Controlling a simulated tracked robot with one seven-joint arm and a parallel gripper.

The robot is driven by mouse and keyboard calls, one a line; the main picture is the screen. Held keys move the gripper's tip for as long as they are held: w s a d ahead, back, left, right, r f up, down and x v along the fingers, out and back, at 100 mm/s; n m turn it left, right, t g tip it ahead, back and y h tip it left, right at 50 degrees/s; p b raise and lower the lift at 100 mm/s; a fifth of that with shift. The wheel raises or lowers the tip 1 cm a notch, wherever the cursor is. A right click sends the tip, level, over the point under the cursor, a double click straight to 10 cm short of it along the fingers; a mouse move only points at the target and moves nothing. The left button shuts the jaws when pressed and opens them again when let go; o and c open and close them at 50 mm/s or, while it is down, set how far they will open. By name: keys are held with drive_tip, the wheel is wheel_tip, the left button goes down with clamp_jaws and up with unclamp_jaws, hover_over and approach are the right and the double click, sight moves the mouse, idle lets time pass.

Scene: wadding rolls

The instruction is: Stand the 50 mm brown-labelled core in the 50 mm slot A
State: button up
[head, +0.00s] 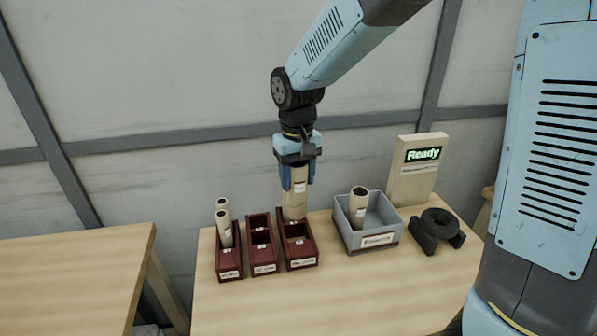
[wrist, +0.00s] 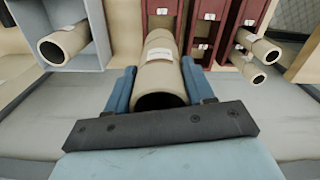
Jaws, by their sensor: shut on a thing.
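My gripper (head: 298,182) is shut on a thick beige core (head: 295,205), held upright near its top. A pale label shows on its side; I cannot make out a brown colour. The core's lower end is at the rear compartment of the rightmost dark-red rack (head: 302,262); I cannot tell whether it is inside or just above. In the wrist view the held core (wrist: 158,78) lies between the blue fingers (wrist: 158,88), its far end at that red rack (wrist: 162,8). The rack labels are too small to read.
Left of it stand an empty middle rack (head: 264,268) and a left rack (head: 229,273) with two thin cores (head: 223,215). A grey bin (head: 376,240) holds another core (head: 358,205). The table front (head: 310,300) is clear.

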sight(296, 211)
drive_tip(key=shift+s+a+f, duration=0.15)
drive_tip(key=shift+f, duration=5.15)
drive_tip(key=o, duration=1.1)
